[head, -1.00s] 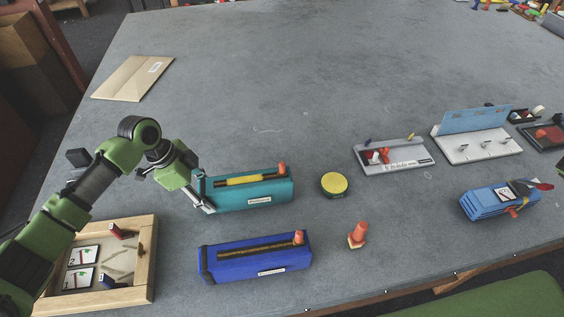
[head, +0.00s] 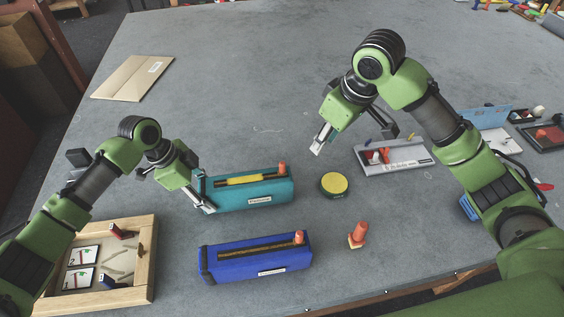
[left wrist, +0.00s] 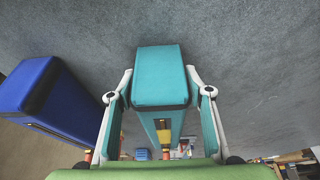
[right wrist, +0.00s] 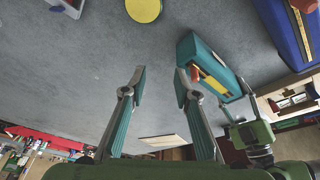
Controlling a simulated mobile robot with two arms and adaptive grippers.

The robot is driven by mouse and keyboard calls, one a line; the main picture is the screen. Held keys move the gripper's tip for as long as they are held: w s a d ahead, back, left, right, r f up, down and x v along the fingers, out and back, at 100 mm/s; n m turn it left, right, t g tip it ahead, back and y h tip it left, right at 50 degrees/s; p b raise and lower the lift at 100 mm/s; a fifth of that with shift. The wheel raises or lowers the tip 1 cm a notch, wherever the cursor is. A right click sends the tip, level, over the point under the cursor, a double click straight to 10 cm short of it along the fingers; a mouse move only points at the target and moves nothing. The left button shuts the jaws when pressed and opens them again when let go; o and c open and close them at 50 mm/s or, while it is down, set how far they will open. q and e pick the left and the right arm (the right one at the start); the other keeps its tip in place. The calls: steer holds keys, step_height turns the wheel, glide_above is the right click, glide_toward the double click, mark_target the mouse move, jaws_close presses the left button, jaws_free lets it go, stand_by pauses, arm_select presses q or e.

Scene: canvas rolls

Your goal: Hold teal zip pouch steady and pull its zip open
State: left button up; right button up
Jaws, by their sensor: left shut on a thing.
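The teal zip pouch (head: 262,198) lies on the grey table in the head view, with a yellow strip along its top and an orange zip pull (head: 283,168) at its right end. My left gripper (head: 206,194) is shut on the pouch's left end. The left wrist view shows the pouch (left wrist: 160,88) between both fingers. My right gripper (head: 362,141) is open and empty above the table, up and to the right of the pouch. The right wrist view shows its fingers (right wrist: 160,78) spread apart, with the pouch (right wrist: 200,58) just beyond the right finger.
A blue pouch (head: 270,262) lies in front of the teal one. A yellow round tin (head: 334,185) and an orange peg (head: 357,236) stand to the right. A wooden tray (head: 143,265) is at front left, and a grey tray (head: 405,167) is below my right arm.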

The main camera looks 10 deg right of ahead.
steer(key=n+y, duration=0.1)
steer(key=n, duration=0.1)
glide_toward(282, 163)
steer(key=d+r, duration=0.1)
steer(key=shift+y, duration=0.3)
steer(key=x, duration=1.1)
steer(key=shift+s+a+f, duration=0.1)
steer(key=shift+s+f, duration=0.1)
jaws_close()
